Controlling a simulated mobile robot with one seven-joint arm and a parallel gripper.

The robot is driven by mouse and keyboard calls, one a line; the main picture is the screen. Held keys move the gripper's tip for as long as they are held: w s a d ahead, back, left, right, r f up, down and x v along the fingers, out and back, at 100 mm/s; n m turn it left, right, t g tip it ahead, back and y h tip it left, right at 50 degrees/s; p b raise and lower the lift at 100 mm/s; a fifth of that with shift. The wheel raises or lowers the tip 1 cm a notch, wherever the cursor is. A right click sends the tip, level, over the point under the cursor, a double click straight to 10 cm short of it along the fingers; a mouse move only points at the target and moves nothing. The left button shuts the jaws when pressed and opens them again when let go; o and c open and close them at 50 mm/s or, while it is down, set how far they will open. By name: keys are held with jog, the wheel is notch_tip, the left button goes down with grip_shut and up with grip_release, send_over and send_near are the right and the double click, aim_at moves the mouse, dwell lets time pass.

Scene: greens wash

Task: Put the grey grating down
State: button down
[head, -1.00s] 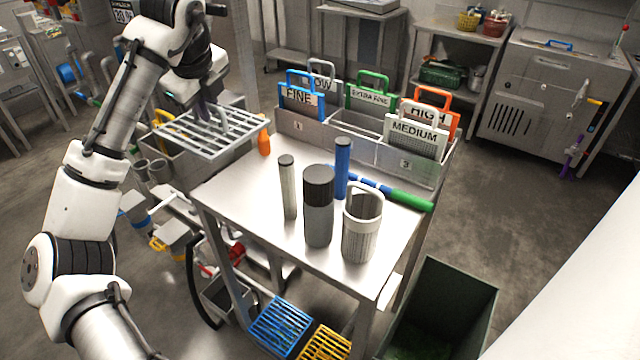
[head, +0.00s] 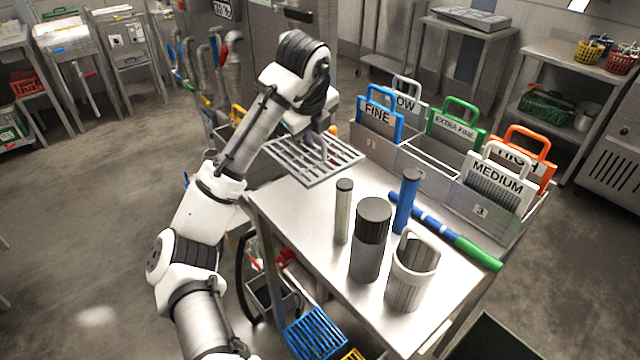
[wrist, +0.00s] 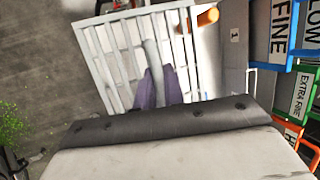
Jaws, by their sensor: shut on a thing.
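The grey grating (head: 342,168) is a flat barred panel with a raised handle in its middle. My gripper (head: 318,146) is shut on that handle, and the grating hangs roughly level at the far left end of the steel table (head: 290,205). I cannot tell from the head view whether it touches the table top. In the wrist view the grating (wrist: 104,62) lies beyond the purple fingers of my gripper (wrist: 160,88), which close around its handle. Dark floor shows to its left.
A grey canister (head: 370,245), a thin cylinder (head: 343,215), a blue cylinder (head: 407,200) and a handled cup (head: 411,278) stand on the table. A divided rack (head: 420,165) with labelled plates lines the back edge. A blue grate (head: 315,332) is below.

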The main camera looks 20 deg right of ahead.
aim_at(311, 161)
notch_tip(311, 161, down, 12)
jog(key=shift+f+p, duration=0.15)
jog(key=shift+p, duration=0.2)
jog(key=shift+f, duration=0.15)
jog(key=c, duration=1.5)
grip_release()
jog(key=v, duration=1.2)
